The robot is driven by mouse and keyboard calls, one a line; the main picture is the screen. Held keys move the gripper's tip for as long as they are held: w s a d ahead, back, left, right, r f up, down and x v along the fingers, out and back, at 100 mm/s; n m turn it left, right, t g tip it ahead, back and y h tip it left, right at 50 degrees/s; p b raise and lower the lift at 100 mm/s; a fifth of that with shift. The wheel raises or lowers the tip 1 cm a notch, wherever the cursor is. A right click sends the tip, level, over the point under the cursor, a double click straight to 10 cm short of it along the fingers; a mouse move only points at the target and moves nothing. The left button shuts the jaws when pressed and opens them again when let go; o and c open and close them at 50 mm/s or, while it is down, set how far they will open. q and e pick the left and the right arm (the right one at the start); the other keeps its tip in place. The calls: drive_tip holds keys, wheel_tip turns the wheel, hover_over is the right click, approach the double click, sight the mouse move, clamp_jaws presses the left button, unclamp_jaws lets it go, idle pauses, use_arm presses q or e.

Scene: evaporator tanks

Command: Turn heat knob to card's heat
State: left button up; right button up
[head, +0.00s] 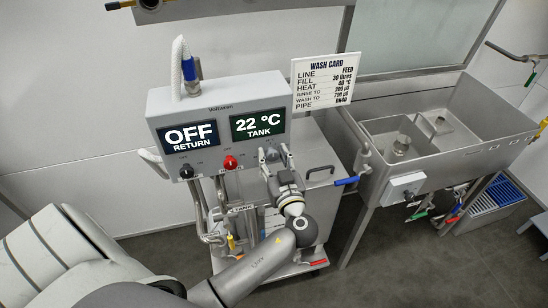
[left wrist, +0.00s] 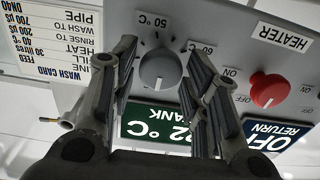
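The grey heat knob (left wrist: 160,68) is on the control box (head: 215,103), below the tank screen (head: 258,125), which reads 22 °C. In the left wrist view the panel is upside down; marks of 50 °C and 60 °C show around the knob, with a white line on its face. My left gripper (head: 272,157) is in front of the knob, mostly hiding it in the head view. Its fingers (left wrist: 163,62) are open, one on each side of the knob; contact is not clear. The wash card (head: 322,83) has a heat line, apparently 40 °C in the wrist view. My right gripper is out of view.
A red heater knob (head: 230,162) and a black knob (head: 187,171) sit left of my gripper. The return screen (head: 188,137) reads OFF. A steel sink (head: 440,150) and a blue-handled valve (head: 346,181) stand to the right.

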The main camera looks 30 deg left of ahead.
use_arm(q)
drive_tip(key=c, duration=0.6)
drive_tip(key=shift+m, duration=0.4)
drive_tip(key=shift+f+m+b, duration=0.1)
drive_tip(key=shift+m+b, duration=0.65)
drive_tip(key=shift+m, duration=0.25)
drive_tip(key=m, duration=0.3)
drive_tip(key=shift+d+m+b, duration=0.1)
drive_tip(key=shift+m+b, duration=0.2)
drive_tip(key=shift+b, duration=0.1)
drive_tip(key=m, duration=0.4)
drive_tip(key=shift+w+m, duration=0.1)
drive_tip(key=shift+m, duration=0.2)
drive_tip(key=m+p, duration=0.1)
drive_tip(key=m, duration=0.3)
drive_tip(key=shift+m, duration=0.4)
